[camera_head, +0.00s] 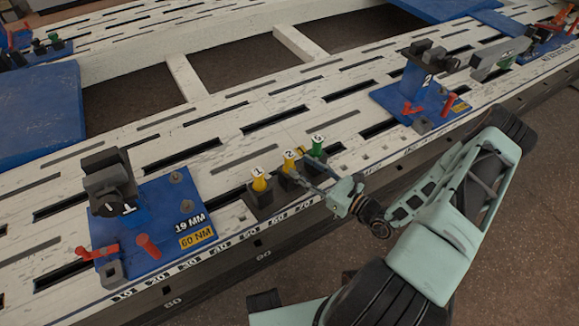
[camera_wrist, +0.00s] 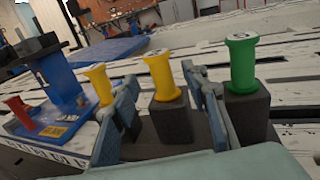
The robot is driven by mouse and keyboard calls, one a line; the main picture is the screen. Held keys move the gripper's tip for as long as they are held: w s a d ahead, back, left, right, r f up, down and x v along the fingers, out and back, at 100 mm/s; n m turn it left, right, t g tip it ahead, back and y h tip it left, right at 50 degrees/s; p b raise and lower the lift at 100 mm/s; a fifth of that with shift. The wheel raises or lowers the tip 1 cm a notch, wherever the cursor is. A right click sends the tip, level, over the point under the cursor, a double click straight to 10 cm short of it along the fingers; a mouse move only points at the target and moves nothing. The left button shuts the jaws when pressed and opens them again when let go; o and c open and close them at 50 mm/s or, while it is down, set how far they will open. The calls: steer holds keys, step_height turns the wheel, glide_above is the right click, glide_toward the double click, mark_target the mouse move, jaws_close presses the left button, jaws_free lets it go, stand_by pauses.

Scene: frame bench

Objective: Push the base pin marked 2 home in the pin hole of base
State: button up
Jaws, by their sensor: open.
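The yellow base pin marked 2 (camera_head: 290,159) stands upright in a dark block, between another yellow pin and a green pin. In the wrist view this pin (camera_wrist: 163,76) is between the two fingers of my open gripper (camera_wrist: 166,105), with a gap visible on both sides. In the head view my gripper (camera_head: 304,175) reaches in from the right at pin level. A blue base marked 1 (camera_head: 160,228) is at left, and a blue base marked 2 (camera_head: 402,97) is at upper right. I cannot make out a pin hole clearly on either base.
The yellow pin marked 1 (camera_head: 259,179) and the green pin (camera_head: 318,145) stand close on either side in dark blocks. Red parts (camera_head: 148,246) stick up from the left base. The slotted white bench (camera_head: 225,155) is mostly clear between the bases.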

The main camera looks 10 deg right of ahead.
mark_target(293, 163)
steer(key=x, duration=0.1)
steer(key=b+x, duration=0.1)
steer(key=x, duration=0.3)
steer(key=shift+f+b, duration=0.4)
steer(key=shift+w+a+r, duration=0.1)
steer(key=shift+w+a, duration=0.2)
steer(key=shift+w, duration=0.1)
jaws_close()
